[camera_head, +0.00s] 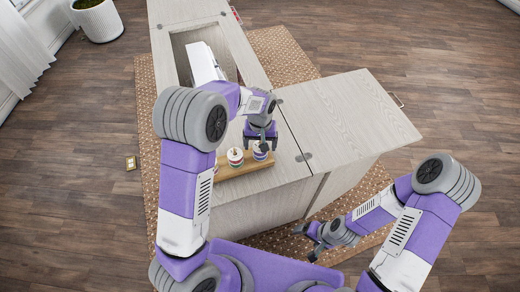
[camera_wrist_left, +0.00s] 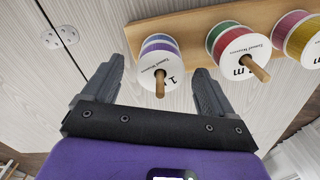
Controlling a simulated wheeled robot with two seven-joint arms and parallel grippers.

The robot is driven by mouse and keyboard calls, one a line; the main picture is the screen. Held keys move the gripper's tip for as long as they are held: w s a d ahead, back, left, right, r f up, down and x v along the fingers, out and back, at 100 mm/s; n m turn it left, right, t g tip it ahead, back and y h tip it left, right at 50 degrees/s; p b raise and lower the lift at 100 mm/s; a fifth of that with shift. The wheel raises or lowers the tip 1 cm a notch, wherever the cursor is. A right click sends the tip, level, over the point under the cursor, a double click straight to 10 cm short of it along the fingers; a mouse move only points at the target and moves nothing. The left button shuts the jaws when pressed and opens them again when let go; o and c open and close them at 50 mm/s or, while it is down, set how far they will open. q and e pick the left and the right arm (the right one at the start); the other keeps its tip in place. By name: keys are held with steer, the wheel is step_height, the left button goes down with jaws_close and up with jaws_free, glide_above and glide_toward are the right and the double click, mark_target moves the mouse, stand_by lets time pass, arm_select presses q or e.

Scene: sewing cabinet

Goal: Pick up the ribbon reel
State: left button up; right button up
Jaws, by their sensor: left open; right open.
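A ribbon reel with purple, blue and white bands (camera_wrist_left: 158,45) sits on a wooden peg of the rack (camera_wrist_left: 190,20). It also shows in the head view (camera_head: 260,154), partly hidden by my left gripper (camera_head: 262,140). In the left wrist view my left gripper (camera_wrist_left: 160,72) is open, with one finger on each side of this reel. Whether the fingers touch it, I cannot tell. My right gripper (camera_head: 314,241) is open and empty, low at the right, beside the cabinet.
A green and red reel (camera_wrist_left: 236,46) and a pink and yellow reel (camera_wrist_left: 299,38) stand on the same rack. The cabinet (camera_head: 262,196) has a clear side leaf (camera_head: 345,115) and a white sewing machine (camera_head: 203,62) in its opening.

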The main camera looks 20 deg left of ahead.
arm_select(q)
steer(key=shift+f, duration=0.15)
steer(key=shift+c, duration=0.3)
steer(key=c, duration=1.1)
steer(key=shift+o, duration=0.2)
step_height(320, 180, up, 10)
steer(key=p, duration=0.2)
steer(key=shift+p, duration=0.3)
